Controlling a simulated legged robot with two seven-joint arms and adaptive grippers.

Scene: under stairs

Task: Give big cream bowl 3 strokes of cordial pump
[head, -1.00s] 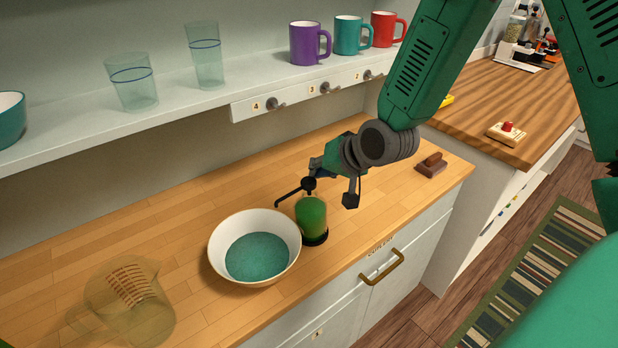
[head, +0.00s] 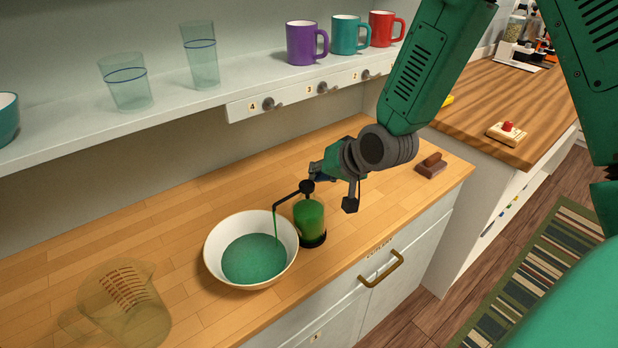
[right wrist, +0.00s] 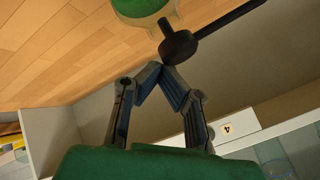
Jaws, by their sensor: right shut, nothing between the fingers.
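The big cream bowl (head: 212,244) stands on the wooden counter with blue-green liquid (head: 254,260) in it. Just right of it stands the cordial pump (head: 309,218), a clear bottle of green cordial with a black head and a spout over the bowl. A thin green stream (head: 275,224) falls from the spout into the bowl. My right gripper (head: 313,178) is shut and empty, its fingertips at the top of the pump head. In the right wrist view the closed fingertips (right wrist: 160,69) meet beside the black pump head (right wrist: 178,47). My left gripper is out of view.
A clear measuring jug (head: 125,300) stands left of the bowl. A brown block (head: 431,166) lies at the counter's right end. A shelf above holds glasses, a purple mug (head: 306,43) and other mugs.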

